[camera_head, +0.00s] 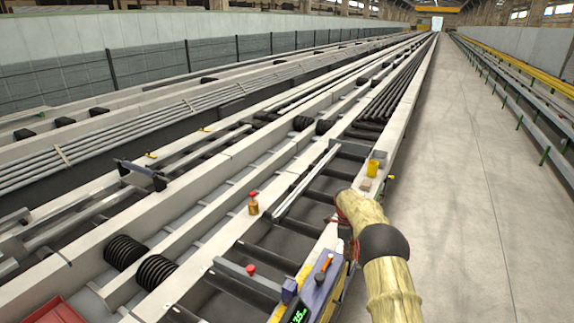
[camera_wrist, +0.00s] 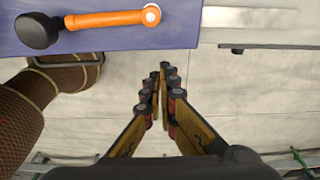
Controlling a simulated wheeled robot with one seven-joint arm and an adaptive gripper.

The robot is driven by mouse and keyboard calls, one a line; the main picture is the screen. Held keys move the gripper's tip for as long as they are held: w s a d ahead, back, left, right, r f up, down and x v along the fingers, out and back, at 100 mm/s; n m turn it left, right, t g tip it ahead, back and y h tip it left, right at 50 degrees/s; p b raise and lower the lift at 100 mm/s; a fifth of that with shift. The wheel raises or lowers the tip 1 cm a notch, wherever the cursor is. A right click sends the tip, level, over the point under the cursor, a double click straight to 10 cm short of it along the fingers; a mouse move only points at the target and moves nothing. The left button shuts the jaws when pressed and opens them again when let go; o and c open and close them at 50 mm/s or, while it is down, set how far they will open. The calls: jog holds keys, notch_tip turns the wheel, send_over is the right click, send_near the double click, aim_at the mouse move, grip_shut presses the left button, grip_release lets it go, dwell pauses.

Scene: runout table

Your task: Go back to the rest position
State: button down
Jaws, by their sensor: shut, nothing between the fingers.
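My gripper (camera_wrist: 164,72) shows in the wrist view with its two fingers together and nothing between them. It hangs over pale concrete floor, just beside the edge of a blue-purple panel (camera_wrist: 170,30). An orange lever (camera_wrist: 110,18) with a black knob (camera_wrist: 38,30) lies across that panel, apart from the fingertips. In the head view my arm reaches in from the lower right over the table's right edge. My fingers cannot be made out clearly there.
The head view shows a control box (camera_head: 318,285) by my arm, a red-capped bottle (camera_head: 253,206), a yellow cup (camera_head: 373,169), a small beige block (camera_head: 366,185), a red knob (camera_head: 250,270) and a red tray (camera_head: 52,313). The floor aisle (camera_head: 475,180) on the right is clear.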

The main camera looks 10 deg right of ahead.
jog(key=s+a+r+n+t, duration=0.1)
jog(key=s+a+r+n, duration=0.2)
jog(key=r, duration=0.7)
jog(key=s+a+r+n+t, duration=0.1)
jog(key=s+a+r+n, duration=0.2)
jog(key=r, duration=0.7)
jog(key=s+a+r+n+t, duration=0.1)
jog(key=s+a+r+n, duration=0.15)
jog(key=s+r, duration=0.35)
jog(key=s+a+r+n, duration=0.1)
jog(key=s+r+n, duration=0.35)
jog(key=s, duration=0.25)
jog(key=s+a+r+n+t+b, duration=0.1)
jog(key=s+a+r+n, duration=0.15)
jog(key=s, duration=0.45)
jog(key=s+a+r+n+t, duration=0.1)
jog(key=s+r+n, duration=0.15)
jog(key=s, duration=0.45)
jog(key=s+a+f+n, duration=0.1)
jog(key=s+f+n, duration=0.1)
jog(key=s, duration=0.6)
jog(key=s+a+f+n+t+y, duration=0.1)
jog(key=s+a+f+n, duration=0.1)
jog(key=s+n, duration=0.3)
jog(key=s, duration=0.4)
jog(key=shift+a+f+t, duration=0.15)
jog(key=shift+f+t, duration=0.05)
jog(key=shift+t, duration=0.1)
jog(key=shift+a, duration=0.15)
